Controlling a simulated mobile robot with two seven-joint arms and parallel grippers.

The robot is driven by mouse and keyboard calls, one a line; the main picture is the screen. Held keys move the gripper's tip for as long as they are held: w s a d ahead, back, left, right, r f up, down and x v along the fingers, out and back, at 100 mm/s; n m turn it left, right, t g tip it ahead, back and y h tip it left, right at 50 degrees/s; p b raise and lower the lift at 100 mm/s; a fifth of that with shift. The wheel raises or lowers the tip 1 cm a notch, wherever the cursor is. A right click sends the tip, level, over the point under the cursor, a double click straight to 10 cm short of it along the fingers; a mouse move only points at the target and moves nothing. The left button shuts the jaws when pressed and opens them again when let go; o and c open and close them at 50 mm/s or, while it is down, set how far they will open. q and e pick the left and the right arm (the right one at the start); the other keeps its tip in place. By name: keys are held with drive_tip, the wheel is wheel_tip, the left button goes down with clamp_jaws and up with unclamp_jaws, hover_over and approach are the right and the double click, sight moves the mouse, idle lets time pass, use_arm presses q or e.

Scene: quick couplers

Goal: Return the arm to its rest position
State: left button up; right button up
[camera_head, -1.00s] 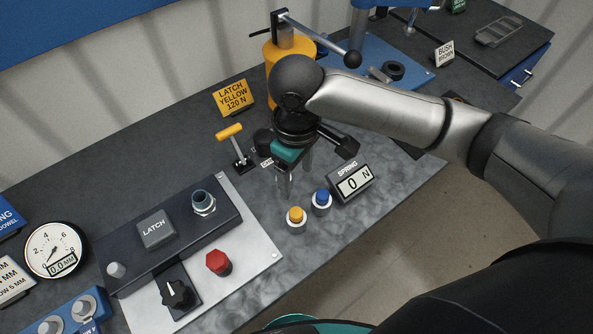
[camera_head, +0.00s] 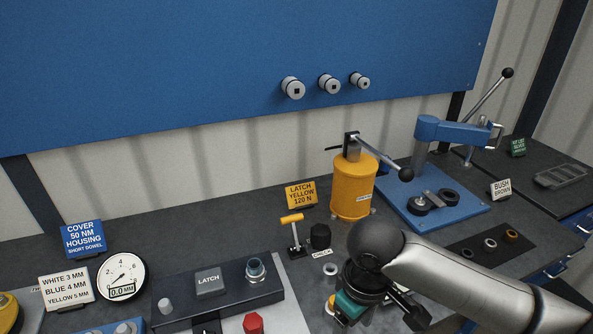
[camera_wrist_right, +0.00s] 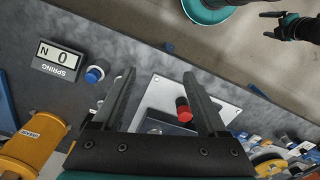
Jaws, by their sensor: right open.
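My right arm comes in from the right in the head view, and its gripper (camera_head: 345,312) hangs low over the front of the bench, partly cut off by the picture's bottom edge. In the right wrist view the two fingers (camera_wrist_right: 158,78) are spread apart with nothing between them, above the bench. The red knob (camera_wrist_right: 184,108) and its pale plate (camera_wrist_right: 165,92) show beyond the fingers, apart from them. My left gripper (camera_wrist_right: 268,25) shows small at the top right of the wrist view, its fingers apart and empty over the floor.
The yellow cylinder press (camera_head: 353,190) with its lever stands behind my right gripper. A blue press (camera_head: 432,132) stands further right. The latch box (camera_head: 215,297) and red knob (camera_head: 253,322) are to the left. The spring readout (camera_wrist_right: 58,58) lies left in the wrist view.

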use_arm(q)
drive_tip(key=w, duration=0.5)
use_arm(e)
drive_tip(key=s+a+f+t+y, duration=0.2)
drive_tip(key=s+a+y, duration=0.1)
drive_tip(key=a, duration=0.4)
drive_tip(key=s+d+f+m+t+h, duration=0.1)
drive_tip(key=s+d+f+m, duration=0.15)
drive_tip(key=s+d, duration=0.35)
drive_tip(key=s+d+f+m+t+h, duration=0.1)
drive_tip(key=s+d+m+h, duration=0.2)
drive_tip(key=d, duration=0.5)
wheel_tip(320, 180, down, 31)
drive_tip(key=s+g+y+b, duration=0.1)
drive_tip(key=s+g+b, duration=0.1)
drive_tip(key=b, duration=0.7)
use_arm(q)
wheel_tip(320, 180, down, 17)
drive_tip(key=s+b, duration=0.2)
drive_tip(key=b, duration=0.6)
use_arm(e)
drive_tip(key=s+d+f, duration=0.1)
drive_tip(key=s+f, duration=0.7)
drive_tip(key=f, duration=0.3)
drive_tip(key=s+d+f+g, duration=0.1)
drive_tip(key=s+f, duration=0.6)
drive_tip(key=f, duration=0.4)
drive_tip(key=shift+s, duration=0.35)
use_arm(q)
drive_tip(key=shift+r, duration=0.1)
